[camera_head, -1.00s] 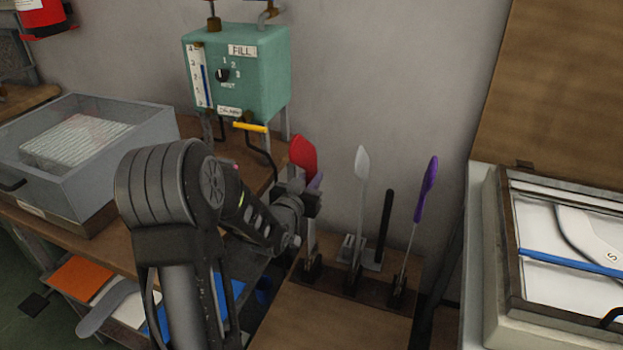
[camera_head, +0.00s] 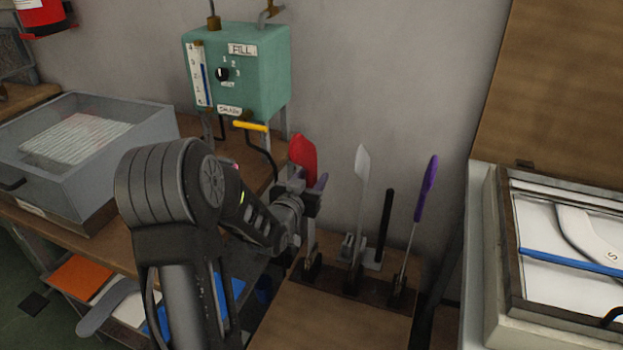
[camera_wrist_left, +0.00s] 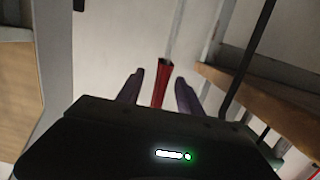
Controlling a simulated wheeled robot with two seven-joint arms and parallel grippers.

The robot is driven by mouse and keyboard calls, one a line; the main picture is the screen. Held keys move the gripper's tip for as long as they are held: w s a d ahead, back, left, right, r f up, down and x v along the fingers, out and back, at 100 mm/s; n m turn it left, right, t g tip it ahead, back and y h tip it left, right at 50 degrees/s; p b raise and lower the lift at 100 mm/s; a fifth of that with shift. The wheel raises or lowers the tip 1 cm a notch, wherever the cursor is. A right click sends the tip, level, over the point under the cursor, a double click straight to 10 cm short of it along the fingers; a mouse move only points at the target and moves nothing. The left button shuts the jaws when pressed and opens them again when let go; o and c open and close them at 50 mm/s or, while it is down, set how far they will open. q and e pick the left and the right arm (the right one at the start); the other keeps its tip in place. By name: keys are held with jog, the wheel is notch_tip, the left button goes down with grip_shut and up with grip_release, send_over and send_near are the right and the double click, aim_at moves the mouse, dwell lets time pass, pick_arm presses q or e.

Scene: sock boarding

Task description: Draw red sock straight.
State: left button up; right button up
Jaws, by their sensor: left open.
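The red sock (camera_head: 303,158) is on the leftmost upright form of the rack, below the green tank. In the left wrist view the red sock (camera_wrist_left: 161,84) shows as a narrow red strip between my fingers, with a pale metal bar beyond its end. My left gripper (camera_head: 313,190) is at the red sock's lower part, its arm coming in from the left. In the left wrist view the left gripper (camera_wrist_left: 160,78) has its two purple-grey fingers apart, one on each side of the sock. I cannot tell whether they touch it. My right gripper is not in view.
The rack also holds a white form (camera_head: 362,165), a black post (camera_head: 386,220) and a purple-topped form (camera_head: 428,185), close on the right. The green tank (camera_head: 262,75) with a yellow lever (camera_head: 250,127) stands behind. A grey bin (camera_head: 125,125) is left; a framed press (camera_head: 500,270) is right.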

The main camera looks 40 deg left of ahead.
pick_arm(q)
jog(key=f+v, duration=0.1)
jog(key=v, duration=0.8)
jog(key=shift+f, duration=0.1)
dwell(0.7)
